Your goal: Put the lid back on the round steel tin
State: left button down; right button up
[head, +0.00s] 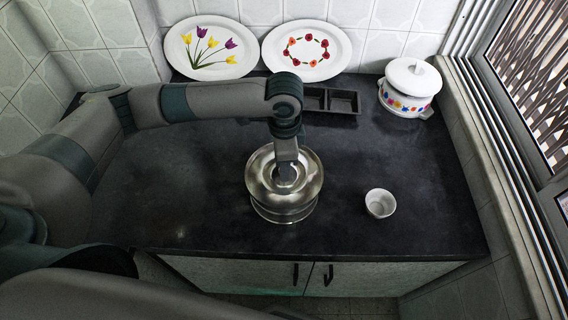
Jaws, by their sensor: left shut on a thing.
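The round steel lid (262,170) is shiny and domed. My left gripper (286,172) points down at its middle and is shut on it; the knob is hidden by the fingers. The round steel tin (284,213) is directly below, near the front middle of the counter. The lid covers most of the tin from this view, with only the tin's lower front showing. I cannot tell whether the lid touches the tin's rim or hangs just above it. My right gripper is not in view.
A small white cup (380,203) stands right of the tin on the dark counter (420,185). A black divided tray (344,103) and a white flowered pot (406,90) are at the back right. A tulip plate (185,48) and a wreath plate (282,50) lean on the tiles.

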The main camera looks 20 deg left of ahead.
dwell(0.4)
pick_arm(q)
jog(key=shift+f+p, duration=0.1)
jog(key=shift+p, duration=0.4)
dwell(0.8)
jog(key=shift+p, duration=0.55)
dwell(0.6)
jog(key=c, duration=0.9)
grip_release()
jog(key=shift+r+p, duration=3.45)
jog(key=shift+p, duration=0.65)
